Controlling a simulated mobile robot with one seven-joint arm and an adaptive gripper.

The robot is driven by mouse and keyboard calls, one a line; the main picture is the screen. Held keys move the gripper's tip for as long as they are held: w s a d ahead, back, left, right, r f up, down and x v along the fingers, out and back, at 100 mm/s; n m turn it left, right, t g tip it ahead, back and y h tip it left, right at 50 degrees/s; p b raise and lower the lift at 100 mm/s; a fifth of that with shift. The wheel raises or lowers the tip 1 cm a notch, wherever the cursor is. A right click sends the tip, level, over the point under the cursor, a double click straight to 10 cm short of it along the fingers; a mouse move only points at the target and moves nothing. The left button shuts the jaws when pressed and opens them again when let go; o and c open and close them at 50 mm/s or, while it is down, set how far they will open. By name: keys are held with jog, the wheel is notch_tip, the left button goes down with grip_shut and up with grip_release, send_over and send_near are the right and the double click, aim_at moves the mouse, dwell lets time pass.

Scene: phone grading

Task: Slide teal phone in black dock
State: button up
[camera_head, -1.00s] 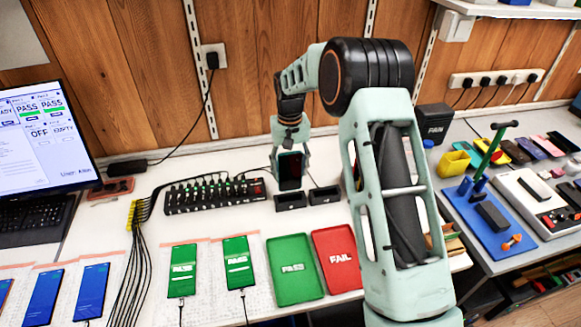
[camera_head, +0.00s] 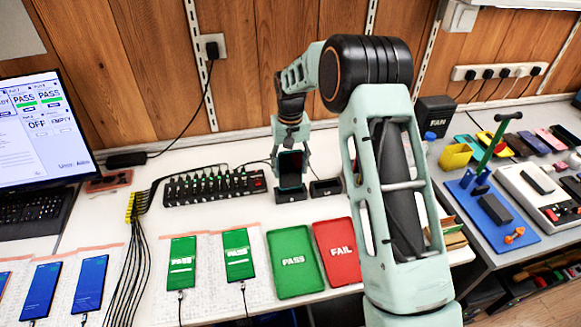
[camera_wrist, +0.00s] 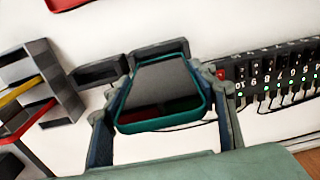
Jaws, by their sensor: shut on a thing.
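The teal phone (camera_head: 290,171), dark-faced with a teal edge, stands upright between the fingers of my gripper (camera_head: 291,160), which is shut on it. The wrist view also shows the phone (camera_wrist: 158,112) between both fingers. The phone's lower end is at the left black dock (camera_head: 291,196). I cannot tell how far it sits in the slot. In the wrist view the phone partly hides this dock (camera_wrist: 150,50). A second black dock (camera_head: 326,188) stands just to the right and looks empty.
A black multi-port hub (camera_head: 214,188) with cables lies left of the docks. A green PASS tray (camera_head: 293,284) and a red FAIL tray (camera_head: 336,272) lie in front. Green-screen phones (camera_head: 182,262) lie front left. My arm covers the table's right part.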

jog(key=shift+f, duration=0.2)
dwell(0.7)
jog(key=shift+f+b, duration=0.45)
jog(key=shift+b, duration=0.05)
jog(key=shift+f, duration=0.2)
jog(key=shift+f+b, duration=0.4)
jog(key=shift+f, duration=0.1)
jog(key=shift+f, duration=0.1)
dwell(0.5)
jog(key=shift+f+b, duration=0.45)
jog(key=shift+f, duration=0.1)
jog(key=o, duration=1.4)
